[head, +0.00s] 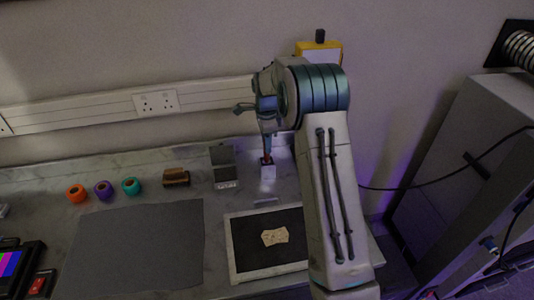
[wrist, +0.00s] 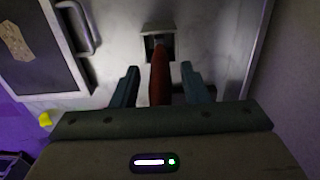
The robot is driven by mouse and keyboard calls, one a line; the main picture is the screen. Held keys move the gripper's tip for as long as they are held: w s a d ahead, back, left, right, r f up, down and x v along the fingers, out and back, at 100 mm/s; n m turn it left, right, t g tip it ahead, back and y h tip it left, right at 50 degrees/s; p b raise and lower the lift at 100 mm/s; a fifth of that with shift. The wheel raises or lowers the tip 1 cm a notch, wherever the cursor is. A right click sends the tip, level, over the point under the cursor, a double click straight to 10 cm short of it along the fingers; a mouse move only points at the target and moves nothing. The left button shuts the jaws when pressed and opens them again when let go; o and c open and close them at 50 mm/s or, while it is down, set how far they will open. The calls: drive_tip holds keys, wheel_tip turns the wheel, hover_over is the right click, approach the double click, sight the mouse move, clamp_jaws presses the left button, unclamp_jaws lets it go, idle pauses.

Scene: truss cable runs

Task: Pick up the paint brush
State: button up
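The paint brush (wrist: 160,85) shows in the wrist view as a red handle, its far end at a small square holder (wrist: 158,45). In the head view a bit of red of the brush (head: 266,160) shows just above the pale holder (head: 268,173) near the back of the worktop. My gripper (wrist: 160,88) is open, with one dark finger on each side of the red handle and a gap on both sides. In the head view my gripper (head: 267,150) points down over the holder. The bristles cannot be made out.
A framed dark tray (head: 234,270) with a tan piece (head: 275,236) lies in front of the holder. A grey block stand (head: 223,168), a brown brush-like block (head: 176,177) and coloured tape rolls (head: 103,190) stand to the left. A dark mat (head: 135,245) lies in front of them.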

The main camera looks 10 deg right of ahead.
clamp_jaws()
